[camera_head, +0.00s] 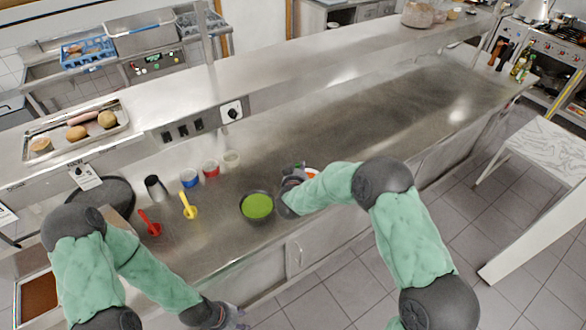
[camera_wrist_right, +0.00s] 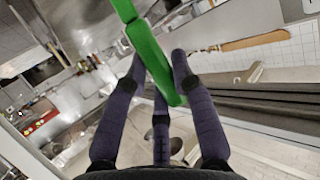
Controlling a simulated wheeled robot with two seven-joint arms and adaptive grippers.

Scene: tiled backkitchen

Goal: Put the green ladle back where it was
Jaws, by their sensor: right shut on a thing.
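In the right wrist view the green ladle (camera_wrist_right: 148,50) runs between the fingers of my right gripper (camera_wrist_right: 160,62), which is shut on it. Its one end leaves the top of that picture and the other points down past the fingers. In the head view my right gripper (camera_head: 293,172) is over the counter, just right of a dark bowl (camera_head: 244,209) with green contents. I cannot make out the ladle in the head view. My left gripper (camera_head: 232,317) is low at the bottom edge, in front of the counter; its fingers are too unclear to judge.
A red ladle (camera_head: 151,228) and a yellow ladle (camera_head: 190,211) are on the steel counter (camera_head: 330,135). Several small cups, including a blue one (camera_head: 189,178) and a red one (camera_head: 211,168), stand behind. An orange thing (camera_head: 312,172) is partly hidden by my right arm. The counter's right part is clear.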

